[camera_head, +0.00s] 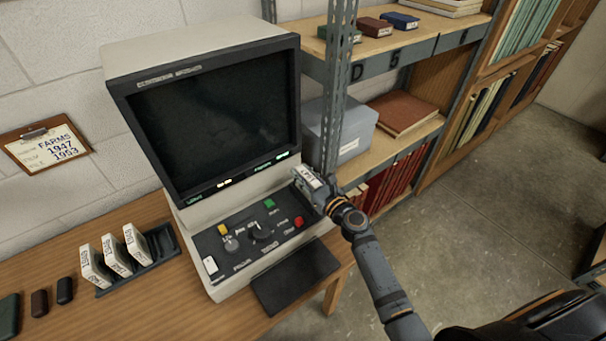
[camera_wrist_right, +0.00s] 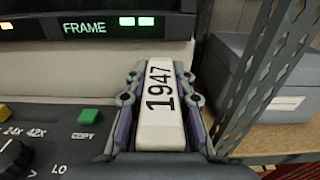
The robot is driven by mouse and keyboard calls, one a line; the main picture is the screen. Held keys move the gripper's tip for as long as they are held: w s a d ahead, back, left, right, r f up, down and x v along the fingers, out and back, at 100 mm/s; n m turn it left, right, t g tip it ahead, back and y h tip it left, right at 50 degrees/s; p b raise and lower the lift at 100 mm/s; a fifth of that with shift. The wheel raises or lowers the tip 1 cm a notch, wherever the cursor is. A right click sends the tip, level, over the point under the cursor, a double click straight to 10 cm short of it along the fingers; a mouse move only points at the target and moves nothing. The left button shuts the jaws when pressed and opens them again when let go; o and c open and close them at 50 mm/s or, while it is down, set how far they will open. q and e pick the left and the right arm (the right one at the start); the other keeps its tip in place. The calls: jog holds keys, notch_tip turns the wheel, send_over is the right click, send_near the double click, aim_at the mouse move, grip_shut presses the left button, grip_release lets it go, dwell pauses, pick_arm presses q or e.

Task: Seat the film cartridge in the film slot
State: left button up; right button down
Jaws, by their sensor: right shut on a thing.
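My right gripper (camera_head: 322,192) is shut on a white film cartridge (camera_head: 306,178) labelled 1947. In the right wrist view the cartridge (camera_wrist_right: 159,120) sits between both fingers, its label facing the camera. It is held at the right end of the microfilm reader (camera_head: 190,208), just above the control panel and below the screen. I cannot make out the film slot; the gripper and cartridge cover that part of the reader. Whether the cartridge touches the reader cannot be told. My left gripper is not in view.
Three white cartridges (camera_head: 116,255) stand in a dark rack (camera_head: 160,262) on the wooden table (camera_head: 190,318). A metal shelf post (camera_head: 338,90) and a grey box (camera_head: 342,130) are close to the right of the gripper. A clipboard (camera_head: 44,146) reads FARMS, 1947, 1953.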

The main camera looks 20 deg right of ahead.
aim_at(314, 187)
jog(key=shift+f, duration=0.3)
jog(key=c, duration=1.4)
grip_release()
jog(key=shift+v, duration=1.45)
jog(key=shift+b+v, duration=0.45)
jog(key=shift+v, duration=0.65)
jog(key=shift+b+v, duration=0.45)
jog(key=shift+v, duration=1.15)
jog(key=shift+b+v, duration=0.45)
jog(key=shift+v, duration=0.35)
jog(key=shift+s+d, duration=0.2)
jog(key=shift+s, duration=0.35)
